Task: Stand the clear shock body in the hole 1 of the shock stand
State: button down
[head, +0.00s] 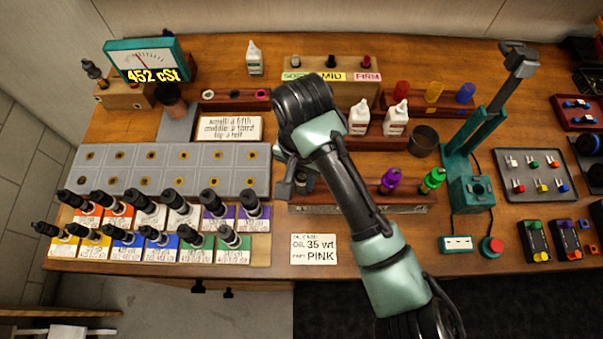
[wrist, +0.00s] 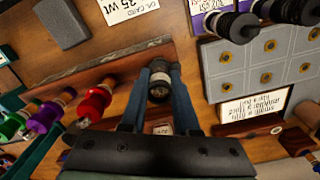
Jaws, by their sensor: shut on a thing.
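My gripper (wrist: 160,88) is shut on the clear shock body (wrist: 159,92), which shows end-on between the two blue fingers in the wrist view, with a dark ring at its top. In the head view my own arm hides most of the gripper and the body. The shock stand (head: 412,197) is a long reddish wooden rack right of centre; it also shows in the wrist view (wrist: 78,78). Purple (head: 390,180) and green (head: 433,180) shocks stand in it, and a red one (wrist: 93,105) shows in the wrist view. The gripper is near the stand's left end. Hole numbers cannot be read.
A grey tray (head: 85,180) with brass-coloured holes and several bottles on cards (head: 150,250) lie to the left. White bottles (head: 395,118) stand behind the shock stand. A teal press (head: 470,190) stands to its right. An oil card (head: 314,249) lies in front.

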jog(key=shift+f+b, duration=0.35)
jog(key=shift+f, duration=0.3)
jog(key=c, duration=0.6)
grip_release()
jog(key=shift+r, duration=0.1)
notch_tip(320, 180, up, 13)
jog(key=p, duration=0.3)
jog(key=shift+p, duration=0.35)
